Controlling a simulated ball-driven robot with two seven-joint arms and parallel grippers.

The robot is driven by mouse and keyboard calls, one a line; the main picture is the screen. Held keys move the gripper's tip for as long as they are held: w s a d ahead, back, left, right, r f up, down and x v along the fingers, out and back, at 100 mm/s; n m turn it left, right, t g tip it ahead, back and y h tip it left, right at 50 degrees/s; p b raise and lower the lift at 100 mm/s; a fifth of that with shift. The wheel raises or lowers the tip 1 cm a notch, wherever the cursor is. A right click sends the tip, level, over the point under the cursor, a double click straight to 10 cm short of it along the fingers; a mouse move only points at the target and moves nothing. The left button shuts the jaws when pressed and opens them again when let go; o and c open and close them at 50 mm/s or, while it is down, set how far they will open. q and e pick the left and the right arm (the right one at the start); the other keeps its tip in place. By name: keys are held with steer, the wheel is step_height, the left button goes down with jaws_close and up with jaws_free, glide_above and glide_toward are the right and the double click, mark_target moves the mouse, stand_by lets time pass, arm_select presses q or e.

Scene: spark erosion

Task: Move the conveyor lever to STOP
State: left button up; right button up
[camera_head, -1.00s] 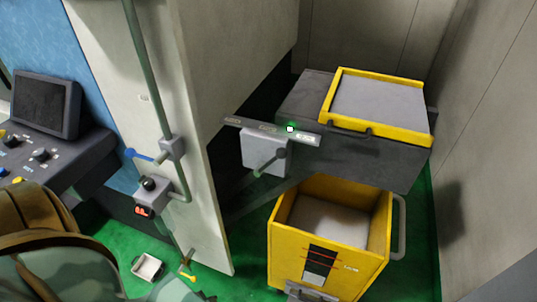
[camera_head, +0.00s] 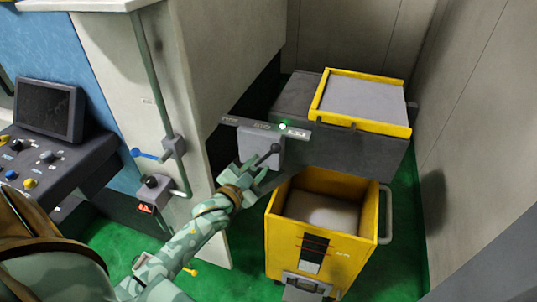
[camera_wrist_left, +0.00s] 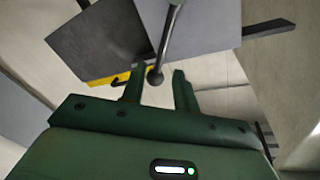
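The conveyor lever (camera_head: 267,155) is a dark grey rod with a round knob, on a light grey box (camera_head: 246,146) below a plate (camera_head: 266,128) with several small labels. It leans up and to the right, and a green light glows by the plate's right-hand label; I cannot read the lettering surely. My left gripper (camera_head: 247,170) is just below and left of the lever. In the left wrist view its two fingers (camera_wrist_left: 158,74) are open, with the lever's knob (camera_wrist_left: 155,77) in the gap at the fingertips, not gripped. My right gripper is not in view.
A yellow bin (camera_head: 341,254) with a side handle stands on the green floor below. A dark conveyor housing (camera_head: 355,150) with a yellow-rimmed tray (camera_head: 403,131) is behind the lever. A blue-handled valve (camera_head: 147,154) and a control console (camera_head: 75,173) are at the left.

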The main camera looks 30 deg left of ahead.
mark_target(267, 156)
arm_select(q)
steer(key=w, duration=0.6)
steer(key=shift+w, duration=0.2)
jaws_close()
